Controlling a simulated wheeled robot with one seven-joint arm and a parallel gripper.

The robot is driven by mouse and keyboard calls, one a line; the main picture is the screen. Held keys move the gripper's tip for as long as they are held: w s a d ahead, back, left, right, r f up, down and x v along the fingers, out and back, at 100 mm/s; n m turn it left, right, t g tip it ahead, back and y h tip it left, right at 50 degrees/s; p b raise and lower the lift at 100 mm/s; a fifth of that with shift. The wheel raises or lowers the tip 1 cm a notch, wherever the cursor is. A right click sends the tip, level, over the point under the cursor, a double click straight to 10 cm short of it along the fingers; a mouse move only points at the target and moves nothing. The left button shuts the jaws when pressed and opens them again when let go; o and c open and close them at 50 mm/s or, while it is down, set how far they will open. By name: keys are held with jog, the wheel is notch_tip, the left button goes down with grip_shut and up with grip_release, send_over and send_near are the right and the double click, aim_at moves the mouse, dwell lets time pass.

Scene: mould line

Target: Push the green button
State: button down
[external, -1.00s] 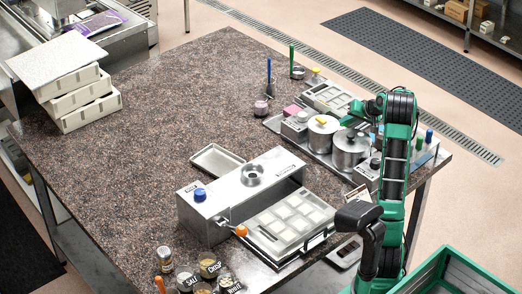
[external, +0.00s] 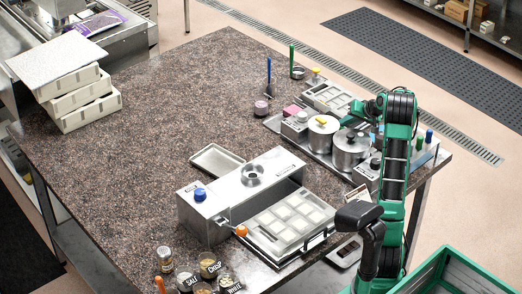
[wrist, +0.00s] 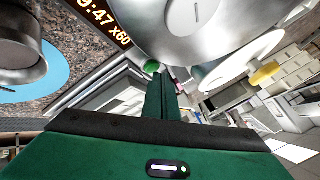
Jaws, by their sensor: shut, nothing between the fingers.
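The green button (wrist: 152,66) is a small round green cap in the wrist view, just past the tips of my fingers. It is partly hidden by them, and I cannot tell whether they touch it. My gripper (wrist: 161,78) is shut and empty, its green fingers together and pointing toward the button. In the external view my gripper (external: 349,119) is over the far right station, by the steel pots. The button cannot be made out there.
A pot with a yellow knob (external: 321,132) and a pot with a dark knob (external: 351,150) stand close to my gripper. A lit display (wrist: 104,22) shows in the wrist view. A steel dispenser with a blue knob (external: 200,195) stands nearer the front. The table's left middle is clear.

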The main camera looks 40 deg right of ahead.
jog(key=shift+r, duration=0.1)
notch_tip(320, 180, up, 6)
jog(key=shift+f, duration=0.1)
dwell(0.7)
